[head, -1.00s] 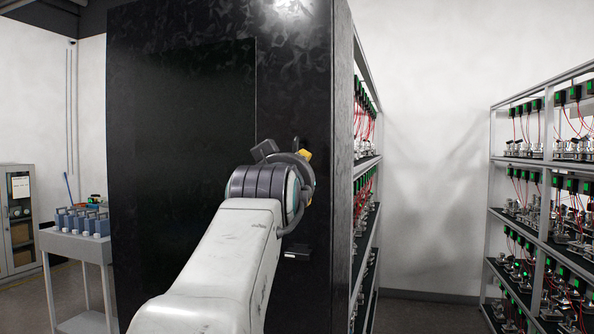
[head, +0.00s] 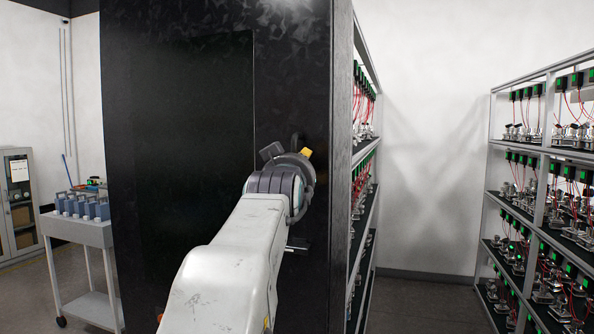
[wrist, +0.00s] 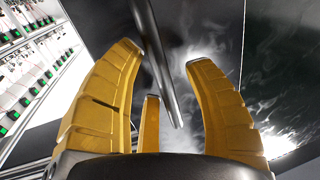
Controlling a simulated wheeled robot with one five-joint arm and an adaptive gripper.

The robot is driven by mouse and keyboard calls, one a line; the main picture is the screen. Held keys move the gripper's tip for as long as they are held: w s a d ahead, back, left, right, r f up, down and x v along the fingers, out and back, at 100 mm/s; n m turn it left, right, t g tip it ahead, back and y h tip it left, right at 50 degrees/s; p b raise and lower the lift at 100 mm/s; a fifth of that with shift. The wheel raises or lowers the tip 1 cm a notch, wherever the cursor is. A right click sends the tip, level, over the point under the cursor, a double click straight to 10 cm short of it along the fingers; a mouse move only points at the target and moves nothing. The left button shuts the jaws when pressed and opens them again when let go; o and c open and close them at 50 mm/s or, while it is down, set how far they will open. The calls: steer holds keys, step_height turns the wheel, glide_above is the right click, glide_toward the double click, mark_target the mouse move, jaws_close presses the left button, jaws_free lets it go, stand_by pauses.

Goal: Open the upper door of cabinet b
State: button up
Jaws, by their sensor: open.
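A tall black cabinet (head: 180,150) stands in front of me in the head view. A flat, darker door panel fills most of its face and looks shut. No label shows. My gripper (wrist: 164,58) is open, with its yellow fingers spread in the wrist view. A dark bar handle (wrist: 158,60) runs between the fingers, and I see no clear grip on it. In the head view my arm hides most of the gripper; one yellow finger tip (head: 306,152) shows at the cabinet's right part.
Metal racks with wired devices stand right of the cabinet (head: 365,150) and at the far right (head: 540,170), with an aisle (head: 425,290) between. A grey trolley (head: 78,232) with blue items stands at left. A grey glass-door cabinet (head: 18,205) is behind it.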

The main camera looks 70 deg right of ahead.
steer(key=shift+o, duration=0.2)
jaws_close()
stand_by(0.4)
